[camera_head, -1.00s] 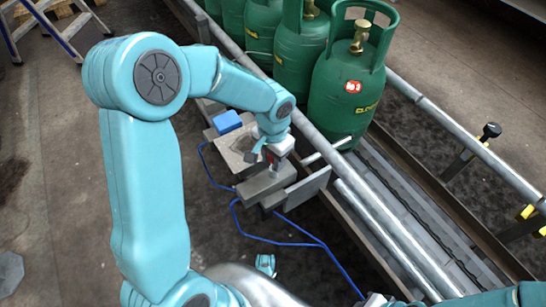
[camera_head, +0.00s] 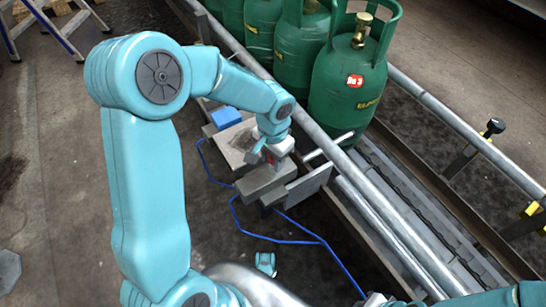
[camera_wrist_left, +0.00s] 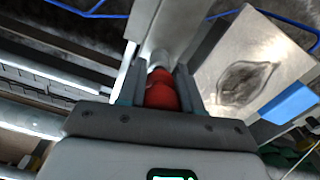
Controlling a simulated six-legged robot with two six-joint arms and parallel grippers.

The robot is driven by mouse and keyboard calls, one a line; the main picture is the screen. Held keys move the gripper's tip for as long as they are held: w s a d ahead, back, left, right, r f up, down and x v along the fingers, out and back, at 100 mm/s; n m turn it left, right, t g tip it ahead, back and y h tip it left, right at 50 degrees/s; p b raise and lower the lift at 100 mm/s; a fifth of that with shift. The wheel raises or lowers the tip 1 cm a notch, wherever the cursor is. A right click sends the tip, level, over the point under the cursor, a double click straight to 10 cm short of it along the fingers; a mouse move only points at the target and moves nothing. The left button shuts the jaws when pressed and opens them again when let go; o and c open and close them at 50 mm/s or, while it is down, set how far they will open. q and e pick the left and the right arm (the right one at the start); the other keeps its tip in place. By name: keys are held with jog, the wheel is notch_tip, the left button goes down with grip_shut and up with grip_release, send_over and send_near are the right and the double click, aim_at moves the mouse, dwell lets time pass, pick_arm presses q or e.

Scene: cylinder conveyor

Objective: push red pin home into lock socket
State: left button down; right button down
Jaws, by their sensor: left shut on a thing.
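My left gripper (camera_head: 273,160) is shut on the red pin, above the grey metal block with the lock socket (camera_head: 262,182). In the left wrist view the red pin (camera_wrist_left: 162,93) sits between the two dark fingers (camera_wrist_left: 162,85), with a pale metal part just beyond it. The socket opening is hidden, so I cannot tell how deep the pin sits. Only a small red patch of the pin shows in the head view. My right gripper is not clearly in view; only a bit of that arm shows at the bottom right.
Green gas cylinders (camera_head: 345,95) stand in a row on the conveyor (camera_head: 405,190) behind steel rails. A flat grey plate (camera_head: 238,140) and a blue block (camera_head: 226,117) lie beside the socket block. A blue cable (camera_head: 275,240) runs over the dark floor.

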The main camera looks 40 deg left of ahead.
pick_arm(q)
jog(key=shift+f+b, duration=0.7)
jog(key=shift+f, duration=0.2)
jog(key=c, duration=0.7)
grip_release()
notch_tip(320, 180, up, 16)
jog(key=p, duration=0.6)
jog(key=shift+r, duration=0.2)
